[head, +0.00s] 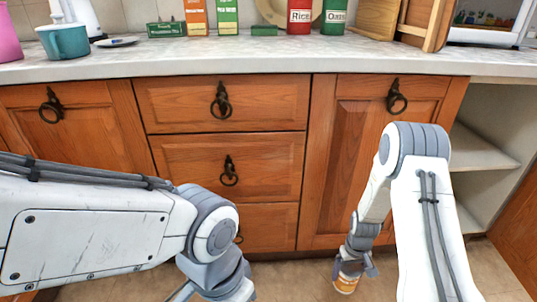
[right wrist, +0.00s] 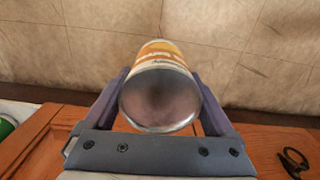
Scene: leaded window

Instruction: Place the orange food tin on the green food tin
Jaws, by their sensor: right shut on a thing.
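My right gripper (head: 350,272) hangs low in front of the cabinets, above the tiled floor. It is shut on the orange food tin (head: 347,284). In the right wrist view the tin (right wrist: 160,55) sits between the two fingers (right wrist: 160,105), its bare metal end facing the camera and its orange and white label beyond. A round green thing (right wrist: 5,127) is cut off at the left edge of the right wrist view; I cannot tell whether it is the green food tin. My left arm comes in from the left, but its gripper is out of the picture.
The counter (head: 270,62) runs across the back, its front strip clear. On it stand a red Rice canister (head: 299,17), a green Oats canister (head: 333,17), boxes, a teal mug (head: 65,41) and wooden boards (head: 427,22). Open shelves (head: 485,145) are at the right.

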